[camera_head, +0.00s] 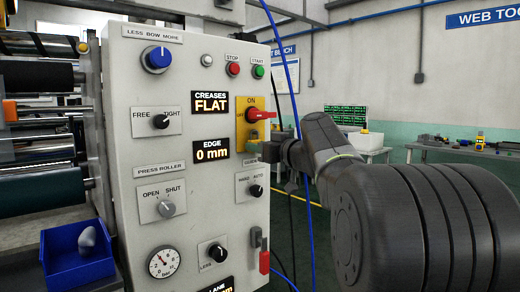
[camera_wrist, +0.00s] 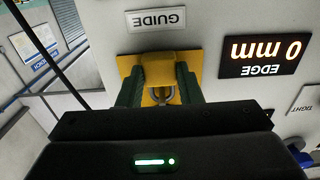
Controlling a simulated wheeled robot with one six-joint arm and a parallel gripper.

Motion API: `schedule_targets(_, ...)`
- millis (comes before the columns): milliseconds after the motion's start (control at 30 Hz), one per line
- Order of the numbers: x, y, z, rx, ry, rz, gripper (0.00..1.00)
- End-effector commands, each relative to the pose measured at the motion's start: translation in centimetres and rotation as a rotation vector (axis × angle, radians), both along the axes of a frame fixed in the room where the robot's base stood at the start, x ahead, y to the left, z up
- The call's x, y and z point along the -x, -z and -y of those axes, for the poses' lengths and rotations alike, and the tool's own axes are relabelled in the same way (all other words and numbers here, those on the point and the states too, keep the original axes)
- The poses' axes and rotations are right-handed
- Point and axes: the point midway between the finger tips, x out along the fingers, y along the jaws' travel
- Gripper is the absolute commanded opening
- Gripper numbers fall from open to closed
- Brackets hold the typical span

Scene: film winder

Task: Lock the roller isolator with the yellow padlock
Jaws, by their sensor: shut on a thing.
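In the wrist view the yellow padlock (camera_wrist: 158,69) sits between the two dark green fingers of my gripper (camera_wrist: 160,84), shut on its body. Its grey shackle (camera_wrist: 162,96) points away from the GUIDE label, over the yellow isolator plate (camera_wrist: 123,64). I cannot tell whether the shackle passes through anything. In the head view the roller isolator plate (camera_head: 242,132) carries a red handle (camera_head: 262,114) lying about level, with ON above it. My gripper (camera_head: 284,151) is at the plate's lower right there; the padlock cannot be made out in that view. The handle is hidden in the wrist view.
The grey control panel (camera_head: 205,125) holds several knobs, displays and buttons around the isolator. A blue bin (camera_head: 75,262) with a pale object is at lower left. A blue cable (camera_head: 297,100) hangs beside the panel's right edge. Benches stand far behind at right.

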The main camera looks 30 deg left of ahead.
Motion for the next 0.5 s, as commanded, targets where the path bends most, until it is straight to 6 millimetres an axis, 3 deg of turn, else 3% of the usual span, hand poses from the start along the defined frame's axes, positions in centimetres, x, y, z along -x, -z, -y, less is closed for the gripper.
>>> schedule_targets(300, -0.03, 0.02, 0.01, 0.0, 0.001, -0.001, 0.08)
schedule_targets(333, -0.03, 0.02, 0.01, 0.0, 0.001, -0.001, 0.38)
schedule_targets(433, -0.03, 0.01, 0.01, 0.0, 0.001, -0.001, 0.57)
schedule_targets(500, -0.03, 0.0, 0.01, 0.0, 0.001, -0.001, 0.57)
